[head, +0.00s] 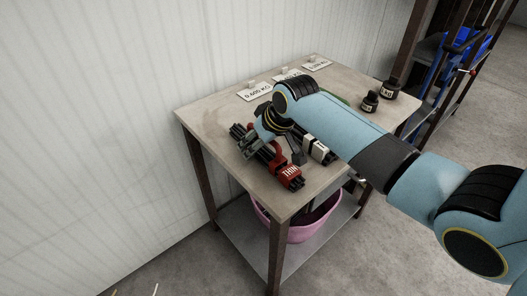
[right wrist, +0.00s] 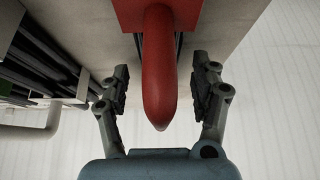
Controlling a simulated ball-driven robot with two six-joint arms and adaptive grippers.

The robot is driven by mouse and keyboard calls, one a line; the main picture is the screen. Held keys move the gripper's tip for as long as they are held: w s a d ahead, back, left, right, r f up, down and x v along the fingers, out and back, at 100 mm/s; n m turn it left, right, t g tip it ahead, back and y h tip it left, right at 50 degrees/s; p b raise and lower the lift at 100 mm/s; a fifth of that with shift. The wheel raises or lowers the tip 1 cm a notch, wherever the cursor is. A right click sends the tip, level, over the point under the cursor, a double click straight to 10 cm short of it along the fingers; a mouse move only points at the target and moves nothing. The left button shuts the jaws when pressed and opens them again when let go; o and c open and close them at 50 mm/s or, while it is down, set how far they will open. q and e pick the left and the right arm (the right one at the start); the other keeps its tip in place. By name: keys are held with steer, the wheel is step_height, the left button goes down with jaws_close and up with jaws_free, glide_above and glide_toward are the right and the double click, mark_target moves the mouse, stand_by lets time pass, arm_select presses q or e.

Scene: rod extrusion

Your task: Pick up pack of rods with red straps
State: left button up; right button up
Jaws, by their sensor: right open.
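The pack of dark rods with red straps (head: 289,178) lies near the front left part of the table in the head view. In the right wrist view a rounded red part of it (right wrist: 158,70) hangs between my fingers. My right gripper (right wrist: 160,92) is open, with one finger on each side of the red part and a gap on both sides. In the head view my right gripper (head: 290,155) is over the pack and partly hides it. My left gripper is not in view.
A pack of rods with white straps (head: 318,148) lies just right of the red one; its white strap (right wrist: 82,84) is close to my finger. The table (head: 205,118) also holds labelled cards (head: 256,91) and black weights (head: 370,101). A pink basin (head: 308,232) stands below.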

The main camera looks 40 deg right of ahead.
jaws_close()
stand_by(0.3)
